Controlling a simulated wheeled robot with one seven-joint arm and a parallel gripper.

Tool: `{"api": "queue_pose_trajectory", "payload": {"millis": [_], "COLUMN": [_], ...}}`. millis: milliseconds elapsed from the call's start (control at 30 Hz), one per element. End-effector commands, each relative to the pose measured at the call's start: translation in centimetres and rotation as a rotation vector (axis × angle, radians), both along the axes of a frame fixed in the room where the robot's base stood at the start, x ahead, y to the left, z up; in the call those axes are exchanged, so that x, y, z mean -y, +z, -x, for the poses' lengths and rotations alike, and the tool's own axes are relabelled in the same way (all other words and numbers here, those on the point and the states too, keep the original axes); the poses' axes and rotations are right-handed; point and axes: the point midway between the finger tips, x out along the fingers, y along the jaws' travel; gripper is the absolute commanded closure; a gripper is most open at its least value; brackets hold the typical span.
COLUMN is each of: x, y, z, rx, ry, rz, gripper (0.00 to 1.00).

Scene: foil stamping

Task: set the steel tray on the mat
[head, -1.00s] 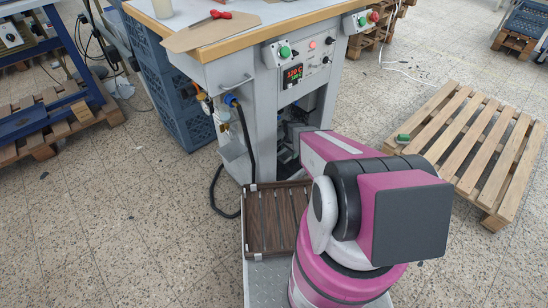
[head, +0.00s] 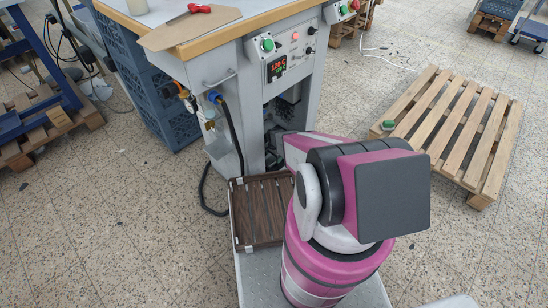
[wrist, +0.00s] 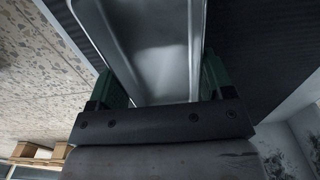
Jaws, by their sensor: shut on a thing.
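The steel tray (wrist: 160,50) is a shiny metal piece with raised edges in the wrist view. It runs up from between the green fingers of my gripper (wrist: 160,88), which is shut on it. A dark, finely ribbed surface (wrist: 262,55) shows beside and beyond the tray. It may be the mat, but I cannot tell for sure, nor whether the tray touches it. In the head view my arm (head: 345,190) hides the gripper and tray.
A grey machine bench (head: 225,75) with a wooden edge stands ahead, with a hose on its side. A brown slatted wooden tray (head: 262,212) lies beside my arm. Blue crates (head: 165,110) stand left of the bench. A pallet (head: 465,125) lies on the floor at right.

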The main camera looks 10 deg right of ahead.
Motion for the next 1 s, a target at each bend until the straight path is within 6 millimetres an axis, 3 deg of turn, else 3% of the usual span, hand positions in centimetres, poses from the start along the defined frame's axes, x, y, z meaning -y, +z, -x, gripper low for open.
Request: {"api": "queue_pose_trajectory", "payload": {"millis": [367, 400, 467, 500, 767, 1000], "x": [0.0, 0.0, 0.0, 0.0, 0.0, 0.0], "y": [-0.4, -0.5, -0.4, -0.4, -0.1, 3.4], "z": [0.0, 0.0, 0.0, 0.0, 0.0, 0.1], "rx": [0.0, 0.0, 0.001, 0.001, 0.001, 0.002], "ry": [0.0, 0.0, 0.0, 0.0, 0.0, 0.0], "rz": [0.0, 0.0, -0.001, -0.001, 0.0, 0.0], "gripper": [0.54, 0.22, 0.03, 0.0, 0.0, 0.0]}}
